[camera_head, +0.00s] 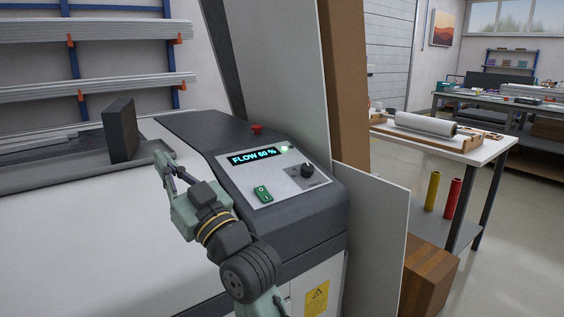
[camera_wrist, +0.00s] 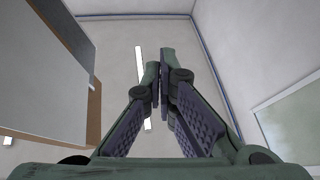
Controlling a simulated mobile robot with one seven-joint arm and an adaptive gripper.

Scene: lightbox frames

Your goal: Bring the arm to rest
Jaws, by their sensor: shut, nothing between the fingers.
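My gripper (camera_head: 166,164) is in the head view, to the left of a dark grey machine console and above a white surface. It is shut and empty, and my arm reaches it from the lower middle of the picture. In the wrist view my gripper (camera_wrist: 158,68) has its fingertips together, with nothing between them. The wrist camera faces the ceiling (camera_wrist: 120,35) and its light strip (camera_wrist: 139,60). My gripper appears clear of the console's controls.
The console panel (camera_head: 290,186) shows a lit display (camera_head: 253,157) reading "FLOW 60 %", a green switch (camera_head: 262,193), a black knob (camera_head: 307,171) and a red button (camera_head: 257,129). Upright panels (camera_head: 270,80) stand behind it. A dark block (camera_head: 119,130) stands at left.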

